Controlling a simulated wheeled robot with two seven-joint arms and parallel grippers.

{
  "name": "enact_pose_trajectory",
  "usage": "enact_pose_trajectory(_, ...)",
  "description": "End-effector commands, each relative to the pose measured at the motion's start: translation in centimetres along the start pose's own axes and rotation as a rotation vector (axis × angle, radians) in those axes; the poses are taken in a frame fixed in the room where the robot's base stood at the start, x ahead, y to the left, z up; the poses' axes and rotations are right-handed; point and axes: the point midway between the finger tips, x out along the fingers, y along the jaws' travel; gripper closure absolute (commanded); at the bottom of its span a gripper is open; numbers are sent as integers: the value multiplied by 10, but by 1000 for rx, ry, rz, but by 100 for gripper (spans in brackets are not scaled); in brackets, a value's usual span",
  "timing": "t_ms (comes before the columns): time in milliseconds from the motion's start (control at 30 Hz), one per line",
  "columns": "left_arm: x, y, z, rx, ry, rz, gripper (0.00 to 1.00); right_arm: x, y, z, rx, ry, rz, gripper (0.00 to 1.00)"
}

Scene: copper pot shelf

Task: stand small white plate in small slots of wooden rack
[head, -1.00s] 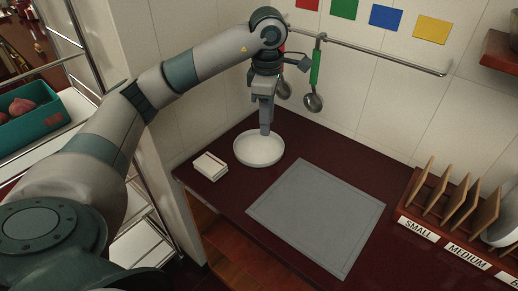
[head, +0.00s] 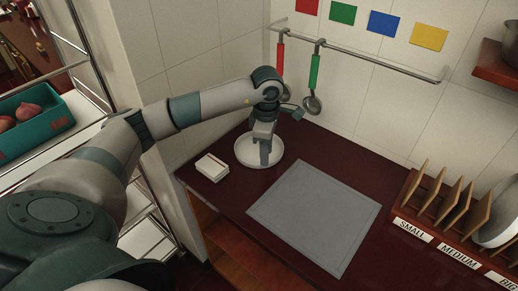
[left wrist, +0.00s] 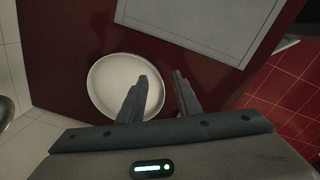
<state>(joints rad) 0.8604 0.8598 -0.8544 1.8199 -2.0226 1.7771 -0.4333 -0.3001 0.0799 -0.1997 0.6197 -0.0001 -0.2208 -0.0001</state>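The small white plate (head: 245,153) lies flat on the dark red counter in the head view, and it also shows in the left wrist view (left wrist: 107,85). My left gripper (head: 265,161) points down at the plate's right side. In the left wrist view its fingers (left wrist: 160,77) are apart, one over the plate and the other just outside its rim. I cannot tell whether they touch it. The wooden rack (head: 437,212) stands at the right, with upright dividers and labels SMALL, MEDIUM and a cut-off third. My right gripper is not in view.
A grey mat (head: 315,215) lies between plate and rack. A small white box-like stack (head: 212,167) sits left of the plate. A larger pale plate (head: 497,225) stands in the rack at the right edge. Ladles (head: 312,103) hang from a wall rail.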

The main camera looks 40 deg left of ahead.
Motion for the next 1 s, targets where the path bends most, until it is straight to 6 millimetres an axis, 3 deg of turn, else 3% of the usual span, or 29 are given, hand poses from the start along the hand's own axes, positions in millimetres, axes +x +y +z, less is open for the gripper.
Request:
enact_pose_trajectory(367, 4, 1, -2, 0, 1, -1, 69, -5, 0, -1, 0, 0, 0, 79)
enact_pose_trajectory(600, 28, 5, -10, -2, 1, -4, 69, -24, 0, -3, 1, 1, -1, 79)
enact_pose_trajectory(800, 49, 5, -9, 0, 1, -2, 69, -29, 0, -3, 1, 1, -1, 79)
enact_pose_trajectory(1000, 53, 6, -9, 0, 0, 0, 69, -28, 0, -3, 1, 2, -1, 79)
